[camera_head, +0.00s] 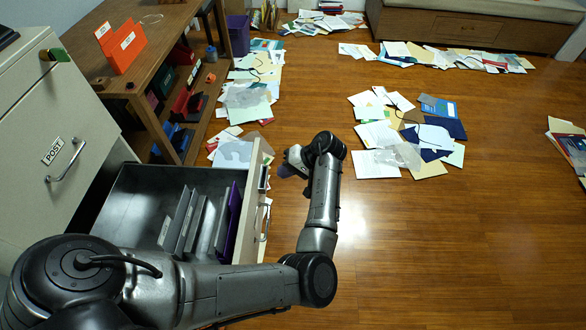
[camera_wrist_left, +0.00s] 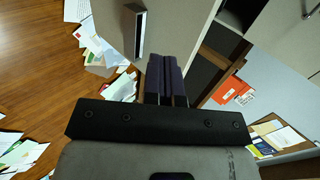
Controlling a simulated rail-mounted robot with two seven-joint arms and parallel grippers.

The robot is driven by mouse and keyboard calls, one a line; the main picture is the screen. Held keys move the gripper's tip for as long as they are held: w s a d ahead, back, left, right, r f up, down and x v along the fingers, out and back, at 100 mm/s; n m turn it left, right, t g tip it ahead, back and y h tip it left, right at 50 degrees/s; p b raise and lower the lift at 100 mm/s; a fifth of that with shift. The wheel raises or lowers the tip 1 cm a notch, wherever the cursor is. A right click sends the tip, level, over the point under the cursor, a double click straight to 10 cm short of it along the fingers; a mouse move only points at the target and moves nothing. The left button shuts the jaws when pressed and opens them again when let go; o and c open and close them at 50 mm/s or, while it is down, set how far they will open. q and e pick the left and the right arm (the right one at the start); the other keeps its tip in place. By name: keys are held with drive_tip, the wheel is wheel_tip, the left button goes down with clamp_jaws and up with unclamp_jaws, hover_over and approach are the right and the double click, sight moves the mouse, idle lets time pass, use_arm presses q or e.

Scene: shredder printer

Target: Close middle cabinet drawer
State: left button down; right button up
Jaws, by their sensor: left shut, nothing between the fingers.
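The open drawer (camera_head: 127,184) sticks out of the pale cabinet (camera_head: 60,115) on the left, below a closed drawer labelled POST. Its pale front panel (camera_head: 249,208) faces right, with a metal handle (camera_head: 267,218) on its outer side. Dividers and a purple folder (camera_head: 232,208) stand inside it. My left gripper (camera_head: 281,172) is shut and empty, just outside the front panel near its far end. In the left wrist view, the shut fingers (camera_wrist_left: 166,66) point at a pale panel (camera_wrist_left: 180,25); whether they touch it I cannot tell. My right gripper is out of view.
A wooden shelf unit (camera_head: 165,60) with red files stands beyond the drawer. Papers (camera_head: 405,135) lie scattered on the wooden floor (camera_head: 450,250). A bench (camera_head: 470,25) stands at the back. The floor at the right front is clear.

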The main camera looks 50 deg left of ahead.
sight(255, 178)
use_arm(q)
drive_tip(key=s+a+f+b, duration=0.1)
drive_tip(key=s+a, duration=0.2)
drive_tip(key=s+a+f+b, duration=0.1)
drive_tip(key=s, duration=0.1)
drive_tip(key=shift+a+f+b, duration=0.15)
drive_tip(key=shift+f+b, duration=0.2)
drive_tip(key=shift+s, duration=0.1)
drive_tip(key=shift+r, duration=0.1)
